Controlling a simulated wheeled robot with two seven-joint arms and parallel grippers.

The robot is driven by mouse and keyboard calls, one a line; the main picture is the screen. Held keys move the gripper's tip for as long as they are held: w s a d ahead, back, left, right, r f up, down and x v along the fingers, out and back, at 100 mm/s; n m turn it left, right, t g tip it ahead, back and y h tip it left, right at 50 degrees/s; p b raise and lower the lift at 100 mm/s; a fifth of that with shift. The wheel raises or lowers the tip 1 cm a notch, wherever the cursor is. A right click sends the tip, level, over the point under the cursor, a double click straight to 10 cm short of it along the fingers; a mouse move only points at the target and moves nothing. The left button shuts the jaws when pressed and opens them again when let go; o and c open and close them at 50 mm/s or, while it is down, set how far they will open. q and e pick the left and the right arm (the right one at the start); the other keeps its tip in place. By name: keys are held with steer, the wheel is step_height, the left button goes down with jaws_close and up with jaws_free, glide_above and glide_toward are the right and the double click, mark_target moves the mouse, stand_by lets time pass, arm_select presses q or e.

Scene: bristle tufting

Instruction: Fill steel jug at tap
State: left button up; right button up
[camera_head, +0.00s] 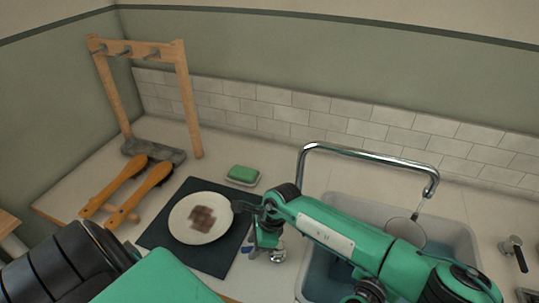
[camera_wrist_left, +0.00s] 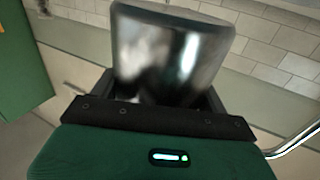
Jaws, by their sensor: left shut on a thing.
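The steel jug (camera_wrist_left: 172,52) shows in the left wrist view as a shiny tapered body, seen close up. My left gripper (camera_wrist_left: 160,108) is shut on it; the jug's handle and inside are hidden. In the head view the left gripper and the held jug are not visible. The chrome tap (camera_head: 368,155) arches over the sink (camera_head: 456,232), with a thin streak below its spout. My right gripper (camera_head: 264,248) points down beside the plate, left of the sink. I cannot tell whether its fingers are open.
A white plate (camera_head: 180,222) with a brown stain lies on a dark mat (camera_head: 211,260). A green sponge (camera_head: 243,174), two wooden brushes (camera_head: 140,197) and a wooden rack (camera_head: 190,105) stand behind and left. A grey round object (camera_head: 405,230) is in the sink. My right arm crosses the sink's front.

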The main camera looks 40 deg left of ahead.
jaws_close()
steer(key=shift+s+d+n+g+h, duration=0.15)
steer(key=shift+s+d+n+h, duration=0.2)
steer(key=shift+n, duration=0.6)
steer(key=shift+s+d+n+g+h, duration=0.25)
steer(key=shift+d+n, duration=0.35)
steer(key=shift+n, duration=0.4)
steer(key=shift+s+d+n+g+h, duration=0.15)
steer(key=shift+d+n+h, duration=0.3)
steer(key=shift+n, duration=0.5)
jaws_free()
steer(key=shift+s, duration=0.1)
